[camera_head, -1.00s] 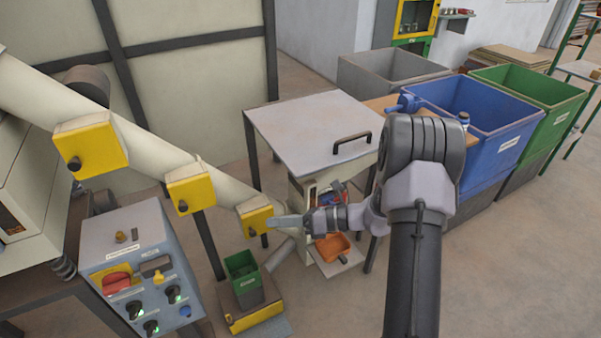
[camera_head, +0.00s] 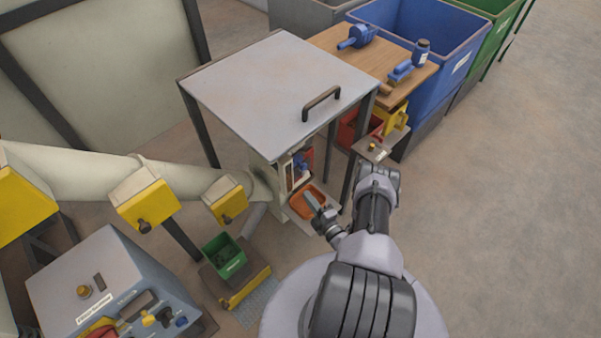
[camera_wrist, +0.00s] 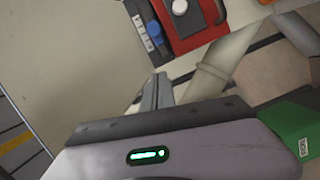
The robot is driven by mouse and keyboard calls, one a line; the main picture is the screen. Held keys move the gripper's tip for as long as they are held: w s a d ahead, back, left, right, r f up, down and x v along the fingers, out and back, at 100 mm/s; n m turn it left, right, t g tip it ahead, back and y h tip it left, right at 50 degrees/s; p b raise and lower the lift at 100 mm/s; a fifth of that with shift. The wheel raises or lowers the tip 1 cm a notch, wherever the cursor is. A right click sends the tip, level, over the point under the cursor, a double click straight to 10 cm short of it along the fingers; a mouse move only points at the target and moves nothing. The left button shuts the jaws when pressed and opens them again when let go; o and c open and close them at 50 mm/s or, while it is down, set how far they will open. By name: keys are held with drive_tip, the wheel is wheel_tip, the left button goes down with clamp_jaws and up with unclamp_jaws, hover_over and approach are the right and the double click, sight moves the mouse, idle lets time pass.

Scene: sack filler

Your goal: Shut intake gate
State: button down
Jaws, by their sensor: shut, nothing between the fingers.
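No part is readably labelled as the intake gate, so I cannot tell which one it is. Along the pale sloping pipe (camera_head: 90,175) are yellow housings with dark knobs: one at the left edge (camera_head: 20,205), a middle one (camera_head: 146,200) and a right one (camera_head: 226,200). My gripper (camera_head: 311,200) is shut and empty, in front of the cabinet opening under the grey-topped table, and overlaps the orange tray (camera_head: 302,208) in the picture. The closed fingers also show in the wrist view (camera_wrist: 157,90), below a red unit with a white knob (camera_wrist: 192,15) and a blue knob (camera_wrist: 153,28).
The grey table top (camera_head: 270,85) with a black handle overhangs the cabinet. A small green bin (camera_head: 222,252) stands on a yellow-edged base at left. A control box (camera_head: 100,285) is at lower left. A wooden bench (camera_head: 350,55) holds blue tools. The floor at right is clear.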

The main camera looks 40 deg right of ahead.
drive_tip(key=b, duration=0.3)
approach(299, 163)
drive_tip(key=w+a, duration=0.4)
drive_tip(key=a, duration=0.1)
drive_tip(key=d+b, duration=0.1)
drive_tip(key=d, duration=0.1)
drive_tip(key=d+b, duration=0.1)
drive_tip(key=shift+w+d, duration=0.35)
drive_tip(key=shift+w, duration=0.05)
